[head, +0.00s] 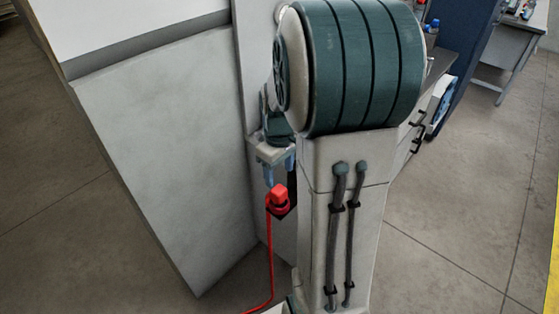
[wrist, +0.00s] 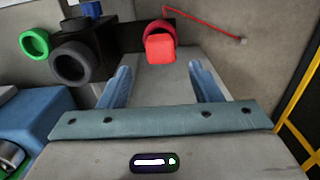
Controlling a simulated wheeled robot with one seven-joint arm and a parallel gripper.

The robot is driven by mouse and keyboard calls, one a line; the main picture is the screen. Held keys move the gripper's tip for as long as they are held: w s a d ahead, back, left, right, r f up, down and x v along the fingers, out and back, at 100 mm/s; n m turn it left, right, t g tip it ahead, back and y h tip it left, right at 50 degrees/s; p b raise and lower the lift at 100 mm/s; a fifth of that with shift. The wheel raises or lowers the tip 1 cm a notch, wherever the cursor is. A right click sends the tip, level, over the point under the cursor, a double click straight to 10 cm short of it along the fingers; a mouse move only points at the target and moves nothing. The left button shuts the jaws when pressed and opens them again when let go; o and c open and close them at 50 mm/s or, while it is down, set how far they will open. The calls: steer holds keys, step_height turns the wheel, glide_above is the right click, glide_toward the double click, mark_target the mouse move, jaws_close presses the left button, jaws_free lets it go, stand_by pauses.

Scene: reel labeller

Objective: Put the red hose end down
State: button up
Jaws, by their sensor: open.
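The red hose end (head: 277,196) is a red block-like piece at the top of a red hose (head: 271,250) that hangs to the floor. In the wrist view the red hose end (wrist: 160,49) sits at a red ring (wrist: 156,27) on the right end of a black holder (wrist: 122,37); how deep it sits, I cannot tell. My gripper (head: 279,174) is open, with blue fingers just above the hose end. In the wrist view my gripper (wrist: 161,70) holds nothing; the hose end lies just beyond and between the fingertips, apart from them.
A green ring (wrist: 35,43) and a dark ring (wrist: 70,62) are on the holder's left. A blue box (wrist: 40,118) is at lower left, a yellow rail (wrist: 299,105) at right. A large pale cabinet (head: 165,130) stands left of my arm. Open floor lies right of my arm.

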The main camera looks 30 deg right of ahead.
mark_target(279, 190)
steer(key=s+a+r+m+t, duration=0.3)
steer(key=s+a+r, duration=0.5)
steer(key=s+a, duration=0.4)
steer(key=shift+s+r+m, duration=0.2)
steer(key=shift+s+m, duration=0.25)
steer(key=shift+m, duration=0.05)
